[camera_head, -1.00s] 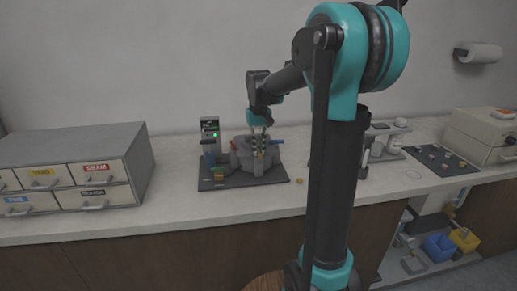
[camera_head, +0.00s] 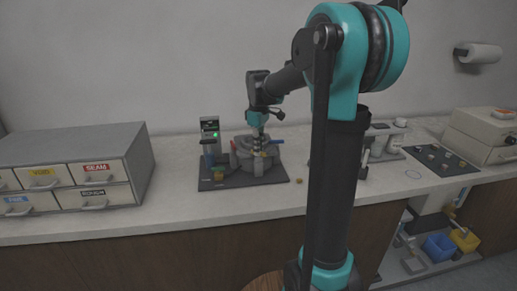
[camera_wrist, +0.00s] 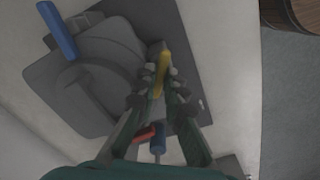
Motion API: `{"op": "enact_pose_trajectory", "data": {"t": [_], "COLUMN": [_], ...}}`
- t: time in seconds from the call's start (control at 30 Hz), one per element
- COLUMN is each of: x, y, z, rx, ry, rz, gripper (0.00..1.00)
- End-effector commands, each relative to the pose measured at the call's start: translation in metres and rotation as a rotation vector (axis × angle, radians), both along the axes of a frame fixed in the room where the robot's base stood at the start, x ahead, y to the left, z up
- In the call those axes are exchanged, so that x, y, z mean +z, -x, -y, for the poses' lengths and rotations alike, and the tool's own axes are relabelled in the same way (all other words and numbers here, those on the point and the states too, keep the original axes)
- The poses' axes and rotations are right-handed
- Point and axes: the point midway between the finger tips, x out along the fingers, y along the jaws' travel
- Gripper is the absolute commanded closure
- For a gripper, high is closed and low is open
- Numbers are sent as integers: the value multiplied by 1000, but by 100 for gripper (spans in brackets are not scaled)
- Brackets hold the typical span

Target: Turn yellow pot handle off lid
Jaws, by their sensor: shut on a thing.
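The yellow pot handle (camera_wrist: 162,72) shows in the wrist view, between the fingertips of my gripper (camera_wrist: 161,90). My gripper is shut on it. In the head view my gripper (camera_head: 257,143) points down at the grey round pot press (camera_head: 246,164), and the handle is too small to make out clearly. The grey lid (camera_wrist: 102,62) shows in the wrist view beside the handle, with a curved bar over it. A blue handle (camera_wrist: 57,30) sticks out at upper left. A red handle (camera_wrist: 144,134) and another blue handle (camera_wrist: 158,143) are between my fingers, nearer the wrist.
The press stands on a dark base plate (camera_head: 215,185) with a control box (camera_head: 210,130) showing a green light. A grey drawer cabinet (camera_head: 80,165) stands at left. A dark mat with small pieces (camera_head: 445,161) lies at right. The front counter strip is mostly clear.

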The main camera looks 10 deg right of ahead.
Motion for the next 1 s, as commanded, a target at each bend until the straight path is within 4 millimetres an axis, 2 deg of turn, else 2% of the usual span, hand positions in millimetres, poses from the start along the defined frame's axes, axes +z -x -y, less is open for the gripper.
{"op": "enact_pose_trajectory", "data": {"t": [0.5,1.0], "x": [0,0], "y": [0,-1], "z": [0,0], "rx": [441,617], "ry": [0,0], "rz": [1,1], "gripper": [100,100]}}
